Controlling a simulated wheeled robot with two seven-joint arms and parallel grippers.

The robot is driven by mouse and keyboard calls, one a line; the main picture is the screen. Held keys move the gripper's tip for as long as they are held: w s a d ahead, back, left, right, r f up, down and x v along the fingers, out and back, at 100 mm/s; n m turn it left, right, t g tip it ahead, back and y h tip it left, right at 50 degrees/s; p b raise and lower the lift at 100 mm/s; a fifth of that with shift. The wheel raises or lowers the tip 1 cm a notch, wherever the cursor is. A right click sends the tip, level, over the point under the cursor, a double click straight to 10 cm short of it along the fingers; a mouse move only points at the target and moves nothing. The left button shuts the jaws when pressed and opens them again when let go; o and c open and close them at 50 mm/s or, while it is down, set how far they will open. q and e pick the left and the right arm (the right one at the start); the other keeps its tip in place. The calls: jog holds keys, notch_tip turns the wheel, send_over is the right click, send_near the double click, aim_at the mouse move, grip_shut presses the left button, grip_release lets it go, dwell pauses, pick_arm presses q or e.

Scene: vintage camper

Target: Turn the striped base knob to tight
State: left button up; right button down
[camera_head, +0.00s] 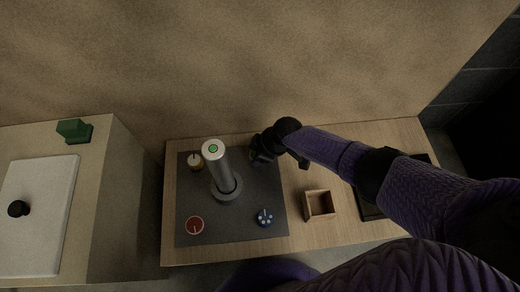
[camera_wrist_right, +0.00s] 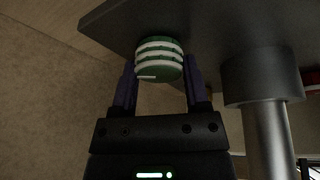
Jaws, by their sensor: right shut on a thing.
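The striped knob (camera_wrist_right: 159,60), green with white bands, is between the two fingers of my right gripper (camera_wrist_right: 160,75) in the right wrist view. The fingers are shut on its sides, and it sits against the dark grey plate (camera_wrist_right: 205,20). In the head view my right gripper (camera_head: 259,157) is at the far right corner of the grey plate (camera_head: 237,235) and hides this knob. A grey metal cylinder (camera_head: 217,165) with a green dot on top stands in a round collar on the plate. My left gripper is not in view.
On the plate are a yellowish knob (camera_head: 194,161), a red knob (camera_head: 195,225) and a blue knob (camera_head: 265,218). A small open wooden box (camera_head: 319,205) stands right of the plate. A green object (camera_head: 75,131) and a white lidded surface (camera_head: 40,220) are on the left counter.

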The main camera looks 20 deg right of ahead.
jog(key=m+h+p, duration=0.1)
jog(key=m, duration=0.1)
jog(key=m+t+p, duration=0.1)
jog(key=m, duration=0.2)
jog(key=shift+a+r+m+h, duration=0.1)
jog(key=shift+m+h, duration=0.2)
jog(key=shift+h, duration=0.1)
jog(key=shift+m+p, duration=0.3)
jog(key=shift+m, duration=0.1)
jog(key=m+h, duration=0.1)
jog(key=m, duration=0.1)
jog(key=shift+a+m, duration=0.1)
jog(key=shift+m, duration=0.3)
jog(key=m+h, duration=0.2)
jog(key=m, duration=0.2)
jog(key=shift+f, duration=0.2)
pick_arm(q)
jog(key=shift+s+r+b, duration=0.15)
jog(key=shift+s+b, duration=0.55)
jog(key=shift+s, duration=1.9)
pick_arm(e)
jog(key=shift+m+g+h, duration=0.4)
jog(key=shift+m+h, duration=0.2)
jog(key=shift+m, duration=1)
jog(key=shift+c, duration=0.4)
grip_release()
jog(key=shift+r, duration=0.1)
